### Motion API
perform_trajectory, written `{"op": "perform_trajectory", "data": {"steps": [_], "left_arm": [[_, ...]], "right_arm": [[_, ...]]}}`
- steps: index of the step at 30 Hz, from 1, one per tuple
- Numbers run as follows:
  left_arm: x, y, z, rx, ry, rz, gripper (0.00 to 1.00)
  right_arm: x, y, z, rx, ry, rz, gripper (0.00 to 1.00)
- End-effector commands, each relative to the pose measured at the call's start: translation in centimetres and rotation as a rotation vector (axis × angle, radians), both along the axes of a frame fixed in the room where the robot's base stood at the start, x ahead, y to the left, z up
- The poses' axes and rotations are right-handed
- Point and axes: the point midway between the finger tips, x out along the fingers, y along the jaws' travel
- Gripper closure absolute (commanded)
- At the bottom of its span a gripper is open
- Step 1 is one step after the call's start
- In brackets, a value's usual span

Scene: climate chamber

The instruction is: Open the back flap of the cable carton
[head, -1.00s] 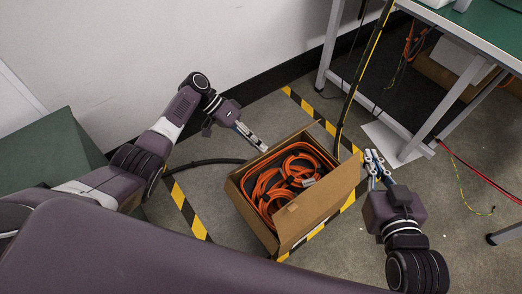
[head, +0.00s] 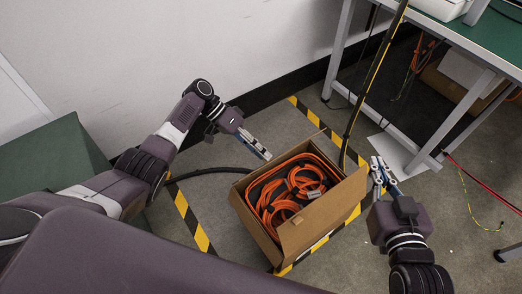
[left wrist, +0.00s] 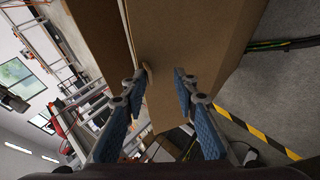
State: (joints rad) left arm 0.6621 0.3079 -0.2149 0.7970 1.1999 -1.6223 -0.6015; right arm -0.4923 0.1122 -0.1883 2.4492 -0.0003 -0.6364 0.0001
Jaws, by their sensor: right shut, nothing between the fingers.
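The cable carton (head: 258,222) stands open on the floor in the head view, with coiled orange cables (head: 285,195) inside. A wide flap (head: 322,214) stands out along its right side. A narrow piece of cardboard shows at the back rim, hard to make out. My left gripper (head: 267,155) is just outside the carton's back left edge. The left wrist view shows its blue fingers (left wrist: 163,75) apart, with cardboard (left wrist: 188,32) just beyond; I cannot tell whether they touch it. My right gripper (head: 378,163) is shut and empty, just right of the flap's far end.
A green-topped table (head: 486,40) with metal legs stands at the back right. A black and yellow pole or cable (head: 373,75) rises behind the carton. Black-yellow floor tape (head: 190,222) runs around it. A dark hose (head: 210,170) lies left of it. A green block (head: 50,150) is at left.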

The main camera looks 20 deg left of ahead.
Motion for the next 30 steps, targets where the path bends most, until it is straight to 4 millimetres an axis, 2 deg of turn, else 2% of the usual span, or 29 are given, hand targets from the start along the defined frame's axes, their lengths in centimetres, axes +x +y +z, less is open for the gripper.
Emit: {"op": "perform_trajectory", "data": {"steps": [14,30], "left_arm": [[0.0,0.5,0.4,0.005,0.001,-0.002,0.78],[1.0,7.8,7.1,0.002,-0.001,-0.001,0.78]], "right_arm": [[0.0,0.0,0.1,0.0,-0.001,0.001,1.0],[0.0,0.0,0.1,0.0,0.0,0.0,1.0]]}}
